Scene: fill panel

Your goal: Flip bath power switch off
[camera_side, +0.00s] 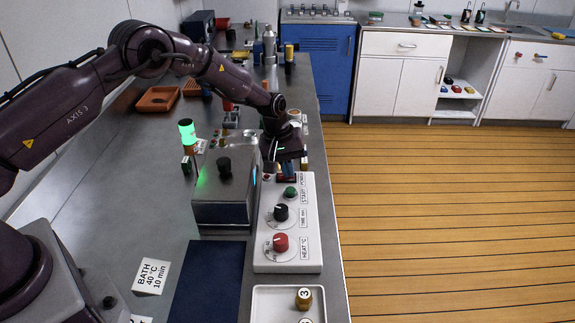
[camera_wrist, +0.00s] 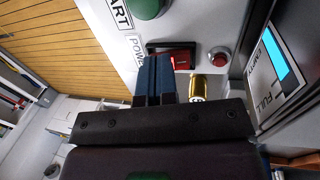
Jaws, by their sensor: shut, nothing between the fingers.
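The power switch (camera_wrist: 183,61) is a dark red rocker in a black frame, beside the POWER label on the white control panel (camera_side: 263,255). The fingers hide part of the switch, and I cannot tell which way it is tipped. My gripper (camera_wrist: 156,60) is shut and empty, its blue fingertips over the left part of the switch frame; touching or not is unclear. In the side view my gripper (camera_side: 286,172) is at the panel's far end, beside the grey bath (camera_side: 221,212).
The panel also has a green START button (camera_side: 290,192), a black TIME knob (camera_side: 281,212) and a red HEAT knob (camera_side: 281,242). A green-lit lamp (camera_side: 187,132) stands behind the bath. A white tray (camera_side: 262,307) with numbered brass pieces is at the front.

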